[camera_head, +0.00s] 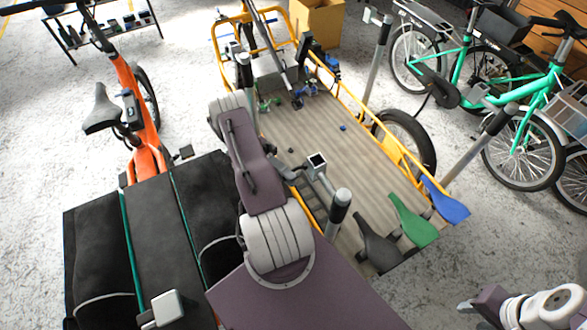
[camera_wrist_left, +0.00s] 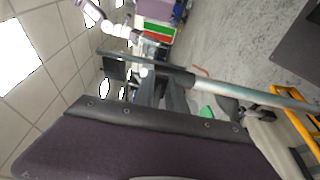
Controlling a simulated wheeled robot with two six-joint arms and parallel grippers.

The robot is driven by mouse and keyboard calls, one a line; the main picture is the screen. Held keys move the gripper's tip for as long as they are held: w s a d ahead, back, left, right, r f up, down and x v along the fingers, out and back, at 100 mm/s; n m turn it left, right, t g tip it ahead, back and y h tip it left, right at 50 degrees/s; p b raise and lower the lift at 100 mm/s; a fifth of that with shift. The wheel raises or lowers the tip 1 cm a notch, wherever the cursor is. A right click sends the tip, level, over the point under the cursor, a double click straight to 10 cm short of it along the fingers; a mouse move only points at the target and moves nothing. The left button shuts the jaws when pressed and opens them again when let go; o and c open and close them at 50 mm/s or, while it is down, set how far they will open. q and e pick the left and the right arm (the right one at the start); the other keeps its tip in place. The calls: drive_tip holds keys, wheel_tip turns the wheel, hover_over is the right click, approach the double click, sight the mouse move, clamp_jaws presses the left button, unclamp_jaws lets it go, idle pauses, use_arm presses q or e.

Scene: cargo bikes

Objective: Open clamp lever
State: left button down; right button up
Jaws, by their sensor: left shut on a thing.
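My left gripper shows in the wrist view as two dark fingers (camera_wrist_left: 165,95) close together beside a post (camera_wrist_left: 240,92) with a black upper sleeve. The fingers are shut on a small part at this post, taken as the clamp lever, which they mostly hide. In the head view the left gripper (camera_head: 290,173) is small and partly covered by my arm, near the cargo bed's left edge. A post with a black grip (camera_head: 340,207) stands near it. My right gripper (camera_head: 473,303) is at the lower right, away from the bike; its jaw opening is unclear.
The cargo bed (camera_head: 320,125) has yellow rails and several small parts on it. Black, green and blue saddles (camera_head: 410,222) line its near end. An orange bike (camera_head: 140,110) stands left, green bikes (camera_head: 460,70) right.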

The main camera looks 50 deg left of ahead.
idle(0.4)
use_arm(q)
drive_tip(key=c, duration=1.4)
unclamp_jaws()
drive_tip(key=shift+o, duration=0.2)
